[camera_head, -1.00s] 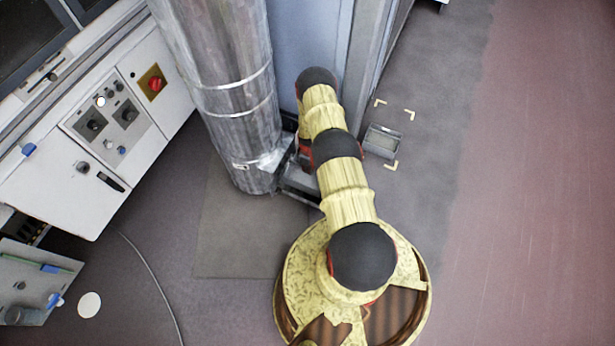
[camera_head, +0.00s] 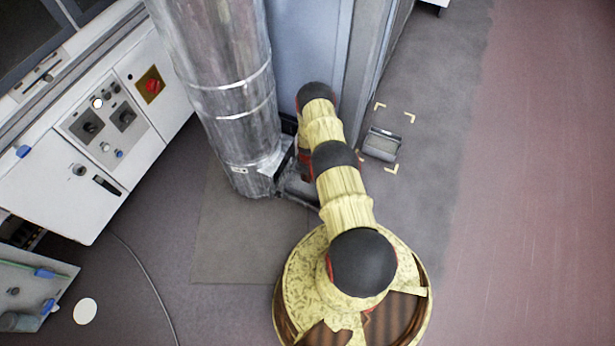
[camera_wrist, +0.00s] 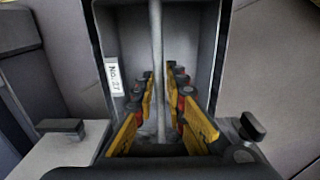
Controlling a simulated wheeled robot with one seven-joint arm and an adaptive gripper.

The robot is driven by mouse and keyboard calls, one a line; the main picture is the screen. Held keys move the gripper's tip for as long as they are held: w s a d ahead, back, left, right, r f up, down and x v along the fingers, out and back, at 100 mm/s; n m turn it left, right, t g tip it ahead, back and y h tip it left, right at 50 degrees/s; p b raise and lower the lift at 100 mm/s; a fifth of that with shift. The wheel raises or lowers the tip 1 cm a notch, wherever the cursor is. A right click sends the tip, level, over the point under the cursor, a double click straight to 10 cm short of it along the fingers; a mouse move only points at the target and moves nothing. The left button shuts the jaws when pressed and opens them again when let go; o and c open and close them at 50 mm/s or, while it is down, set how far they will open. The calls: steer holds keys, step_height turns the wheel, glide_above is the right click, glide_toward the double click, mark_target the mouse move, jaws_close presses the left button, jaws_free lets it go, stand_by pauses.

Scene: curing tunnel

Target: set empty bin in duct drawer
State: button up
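In the wrist view a grey bin (camera_wrist: 190,45) with an empty-looking inside and a white number label (camera_wrist: 113,75) fills the middle. A pale bar handle (camera_wrist: 157,40) runs across it. My gripper (camera_wrist: 160,82) has yellow fingers close on both sides of this bar and looks shut on it. Dark edges run along both sides of the bin; I cannot tell whether it rests in the drawer. In the head view the drawer (camera_head: 298,186) juts from the foot of the silver duct (camera_head: 222,110).
Another grey bin (camera_head: 382,144) stands on the floor among yellow corner marks (camera_head: 409,118), right of my arm. A white control cabinet (camera_head: 100,130) is at the left, a grey-blue panel (camera_head: 305,40) behind. The floor at the right is clear.

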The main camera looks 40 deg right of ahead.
steer(key=shift+o, duration=1.2)
steer(key=shift+r, duration=0.1)
step_height(320, 180, up, 12)
steer(key=p, duration=0.4)
steer(key=shift+p, duration=0.3)
